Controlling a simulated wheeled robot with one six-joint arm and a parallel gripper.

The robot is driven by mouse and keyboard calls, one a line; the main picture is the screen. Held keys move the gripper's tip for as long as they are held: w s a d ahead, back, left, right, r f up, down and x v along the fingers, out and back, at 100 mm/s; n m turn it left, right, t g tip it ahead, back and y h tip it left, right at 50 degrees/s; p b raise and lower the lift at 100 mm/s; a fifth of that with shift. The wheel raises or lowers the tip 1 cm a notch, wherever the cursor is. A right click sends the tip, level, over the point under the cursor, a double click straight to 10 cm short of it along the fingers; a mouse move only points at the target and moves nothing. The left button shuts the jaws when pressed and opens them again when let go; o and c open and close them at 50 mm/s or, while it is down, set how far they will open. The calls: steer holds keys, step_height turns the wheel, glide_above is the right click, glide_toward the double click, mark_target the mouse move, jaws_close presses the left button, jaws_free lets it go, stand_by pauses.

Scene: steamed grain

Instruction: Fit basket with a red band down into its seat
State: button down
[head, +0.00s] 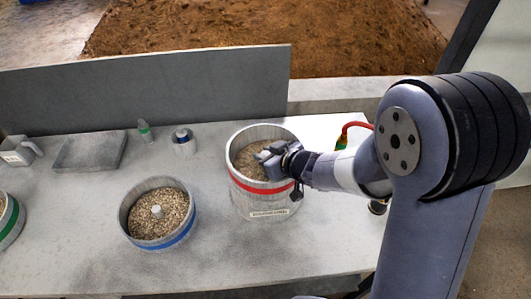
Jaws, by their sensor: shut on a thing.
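The basket with a red band (236,180) is a tall, pale round vessel with brown grain inside, on the right part of the table. A small label shows low on its front. My gripper (266,158) reaches in from the right over the basket's right rim and is shut on the basket. The fingertips lie over the grain opening, and the exact grip on the wall is partly hidden by the gripper. The basket looks roughly upright. Its seat cannot be made out, and I cannot tell whether its bottom touches anything.
A blue-banded basket (178,239) of grain with a pale knob in its middle stands to the left. A green-banded one (10,222) is cut off at the left edge. A grey tray (90,152), small bottle (145,131) and jar (183,141) stand near the back panel (150,88).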

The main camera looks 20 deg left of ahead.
steer(key=shift+f, duration=0.25)
stand_by(0.6)
steer(key=c, duration=1.1)
jaws_free()
steer(key=shift+c, duration=0.2)
steer(key=shift+o, duration=0.2)
steer(key=shift+f, duration=0.15)
steer(key=p+v, duration=0.1)
steer(key=v, duration=1)
steer(key=shift+a, duration=0.15)
